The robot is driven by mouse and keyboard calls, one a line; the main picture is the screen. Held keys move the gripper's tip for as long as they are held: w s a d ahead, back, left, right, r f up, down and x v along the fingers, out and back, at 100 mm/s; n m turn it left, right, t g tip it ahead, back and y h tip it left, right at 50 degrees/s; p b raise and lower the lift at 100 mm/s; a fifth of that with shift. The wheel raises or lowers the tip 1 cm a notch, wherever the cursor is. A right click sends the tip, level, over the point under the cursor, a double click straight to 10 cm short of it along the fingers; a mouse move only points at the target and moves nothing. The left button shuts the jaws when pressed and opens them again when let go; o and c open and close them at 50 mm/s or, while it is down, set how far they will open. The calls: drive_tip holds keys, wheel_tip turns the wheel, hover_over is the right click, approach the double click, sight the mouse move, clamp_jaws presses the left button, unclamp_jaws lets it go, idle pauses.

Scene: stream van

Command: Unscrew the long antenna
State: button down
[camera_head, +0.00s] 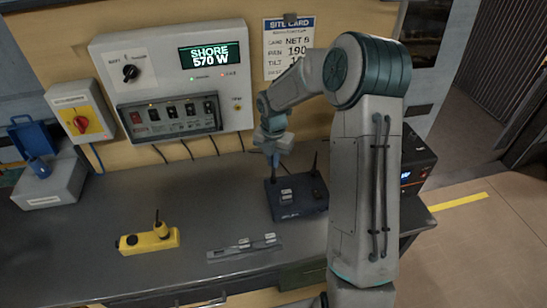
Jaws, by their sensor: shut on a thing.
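A dark blue router box (298,208) lies on the grey counter, with a thin dark antenna (315,168) upright at its back right. My gripper (274,160) points down at the router's back left corner. It is shut on an antenna there, mostly hidden by the fingers; its length and whether it is still threaded in cannot be told. A grey strip (243,248) bearing small white-labelled pieces lies at the front middle.
A power panel reading "SHORE 570 W" (209,54) and a red-knob switch box (80,115) are on the wall behind. A grey box with a blue lid (52,185) stands far left. A black unit (416,165) sits right, behind my arm.

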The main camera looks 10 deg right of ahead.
drive_tip(key=shift+n+p, duration=1)
drive_tip(key=shift+n, duration=0.5)
drive_tip(key=c, duration=1.6)
unclamp_jaws()
drive_tip(key=shift+m+b, duration=0.5)
drive_tip(key=shift+m, duration=1.5)
drive_tip(key=m+b, duration=0.1)
drive_tip(key=m, duration=0.2)
drive_tip(key=shift+m, duration=0.4)
